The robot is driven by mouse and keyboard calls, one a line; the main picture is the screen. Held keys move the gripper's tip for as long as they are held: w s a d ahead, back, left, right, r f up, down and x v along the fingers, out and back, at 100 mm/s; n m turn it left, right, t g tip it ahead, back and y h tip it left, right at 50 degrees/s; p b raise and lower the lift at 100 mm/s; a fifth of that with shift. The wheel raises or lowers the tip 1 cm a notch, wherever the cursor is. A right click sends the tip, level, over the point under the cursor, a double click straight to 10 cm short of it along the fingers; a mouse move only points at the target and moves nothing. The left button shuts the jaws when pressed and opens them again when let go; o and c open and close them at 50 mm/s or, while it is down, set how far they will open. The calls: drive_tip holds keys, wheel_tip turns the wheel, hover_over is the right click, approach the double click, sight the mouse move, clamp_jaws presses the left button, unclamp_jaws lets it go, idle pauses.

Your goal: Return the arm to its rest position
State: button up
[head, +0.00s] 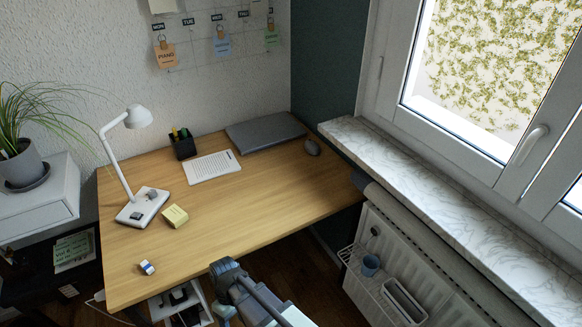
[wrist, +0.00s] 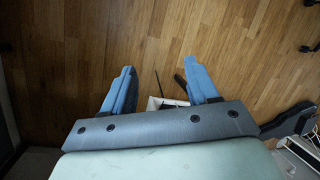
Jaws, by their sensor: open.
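My gripper (wrist: 158,68) shows in the wrist view with its two blue fingers spread apart and nothing between them. It points down over the wooden floor (wrist: 150,30). In the head view my dark grey arm (head: 232,278) is at the bottom middle, just off the front edge of the wooden desk (head: 250,200). The gripper's fingers are not clear in the head view. My arm appears apart from the things on the desk.
A radiator (head: 400,250) with a wire shelf stands right, below the marble sill (head: 440,200).

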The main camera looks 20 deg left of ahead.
drive_tip(key=w+d+f+m, duration=0.2)
drive_tip(key=d+f, duration=0.1)
drive_tip(key=d, duration=0.5)
drive_tip(key=w+d+f+m+g, duration=0.1)
drive_tip(key=d+f+m, duration=0.25)
drive_tip(key=d, duration=0.55)
drive_tip(key=w+d+f+m, duration=0.2)
drive_tip(key=d+f, duration=0.2)
drive_tip(key=d, duration=0.4)
drive_tip(key=s+d+f+m+g, duration=0.1)
drive_tip(key=s+d+f+m, duration=0.2)
drive_tip(key=d, duration=0.7)
drive_tip(key=s+d+f+m+g+y, duration=0.1)
drive_tip(key=s+d+f+m, duration=0.2)
drive_tip(key=s+d, duration=0.5)
drive_tip(key=shift+s+d+m, duration=0.3)
drive_tip(key=shift+d+m, duration=0.05)
drive_tip(key=shift+d, duration=0.5)
